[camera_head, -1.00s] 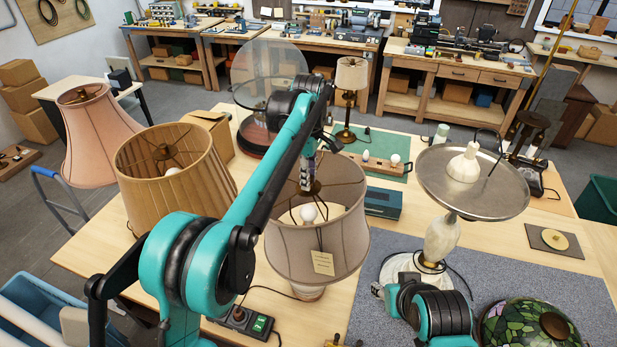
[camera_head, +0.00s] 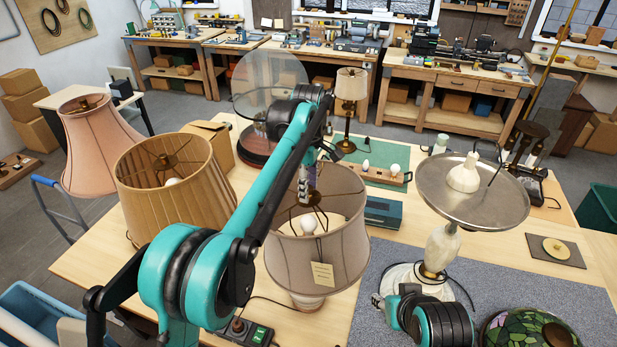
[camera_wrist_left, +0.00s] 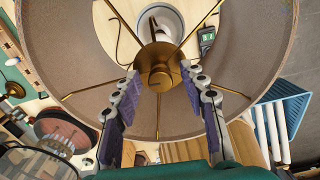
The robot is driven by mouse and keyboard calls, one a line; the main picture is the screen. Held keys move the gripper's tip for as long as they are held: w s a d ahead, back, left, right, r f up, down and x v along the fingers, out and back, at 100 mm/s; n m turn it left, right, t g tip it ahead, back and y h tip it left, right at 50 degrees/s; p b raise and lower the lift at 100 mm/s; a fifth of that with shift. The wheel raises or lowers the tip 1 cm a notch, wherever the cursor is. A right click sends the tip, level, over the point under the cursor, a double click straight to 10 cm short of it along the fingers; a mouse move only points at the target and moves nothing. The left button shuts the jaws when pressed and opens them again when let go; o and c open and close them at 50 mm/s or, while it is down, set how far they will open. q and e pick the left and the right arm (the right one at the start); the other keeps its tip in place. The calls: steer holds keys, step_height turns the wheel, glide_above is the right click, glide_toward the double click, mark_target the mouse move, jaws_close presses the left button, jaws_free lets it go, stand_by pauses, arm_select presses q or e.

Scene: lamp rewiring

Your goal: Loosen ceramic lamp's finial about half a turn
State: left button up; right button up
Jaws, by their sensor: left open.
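The ceramic lamp has a grey-beige drum shade (camera_head: 330,260) with a paper tag, and a pale base (camera_head: 308,302) below it. In the left wrist view, its brass finial and hub (camera_wrist_left: 159,76) sit at the meeting point of the shade's spokes. My left gripper (camera_wrist_left: 160,88) is open, its purple-padded fingers on either side of the finial with gaps showing. In the head view, my left arm reaches over the shade, and its gripper is small and partly hidden near the shade's top opening. My right arm shows at the lower right; its gripper is not clearly visible.
A pleated tan shade (camera_head: 175,185) stands close on the left, with a pink shade (camera_head: 95,140) beyond it. A marble lamp with a metal dish (camera_head: 470,195) stands at right on a grey mat (camera_head: 575,290). A stained-glass shade (camera_head: 500,330) lies at the front right.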

arm_select(q)
step_height(320, 180, up, 12)
steer(key=shift+f, duration=0.2)
stand_by(0.4)
